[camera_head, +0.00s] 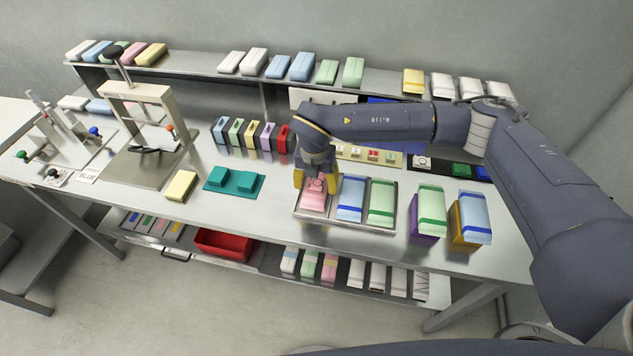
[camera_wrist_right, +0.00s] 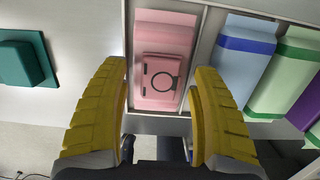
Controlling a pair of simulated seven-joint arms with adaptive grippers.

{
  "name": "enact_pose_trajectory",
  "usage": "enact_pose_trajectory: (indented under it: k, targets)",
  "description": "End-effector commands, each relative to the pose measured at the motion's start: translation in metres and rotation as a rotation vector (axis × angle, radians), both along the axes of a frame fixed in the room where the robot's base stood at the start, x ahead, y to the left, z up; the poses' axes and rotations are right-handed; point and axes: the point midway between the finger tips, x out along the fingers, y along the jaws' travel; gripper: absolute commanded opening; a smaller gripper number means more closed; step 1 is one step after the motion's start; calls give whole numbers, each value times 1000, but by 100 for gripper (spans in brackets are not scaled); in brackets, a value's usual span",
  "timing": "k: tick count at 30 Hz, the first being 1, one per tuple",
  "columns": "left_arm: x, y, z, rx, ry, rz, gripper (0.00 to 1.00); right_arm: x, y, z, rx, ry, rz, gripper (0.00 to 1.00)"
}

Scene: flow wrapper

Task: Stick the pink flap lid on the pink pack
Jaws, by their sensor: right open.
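The pink pack (camera_head: 312,202) lies in the left compartment of a shallow metal tray (camera_head: 345,218). It also shows in the right wrist view (camera_wrist_right: 166,36). A pink flap lid (camera_wrist_right: 162,80) with a dark ring and corner marks lies over the pack's lower part in that view. Whether it is stuck down or only resting there, I cannot tell. My right gripper (camera_head: 316,184) is open above the pack. Its yellow fingers (camera_wrist_right: 161,72) stand on either side of the lid, apart from it in the wrist view. My left gripper is out of view.
A blue-banded pack (camera_head: 351,198) and a green-banded pack (camera_head: 382,203) fill the tray's other places. Two packs on purple and orange blocks stand to the right. A teal fixture (camera_head: 234,182) and yellow block (camera_head: 181,186) stand left. Coloured boxes (camera_head: 252,134) stand behind.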

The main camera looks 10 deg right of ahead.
Motion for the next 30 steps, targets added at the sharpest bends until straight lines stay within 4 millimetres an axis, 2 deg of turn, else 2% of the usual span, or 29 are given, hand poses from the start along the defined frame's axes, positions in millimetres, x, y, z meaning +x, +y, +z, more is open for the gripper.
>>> enact_pose_trajectory:
  k: [7,21,30]
  targets:
    - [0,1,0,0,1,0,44,-1,1,19,1,-1,0,64]
    - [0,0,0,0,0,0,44,-10,4,95,-1,-2,-1,64]
    - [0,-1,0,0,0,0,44,-13,5,117,0,-1,0,64]
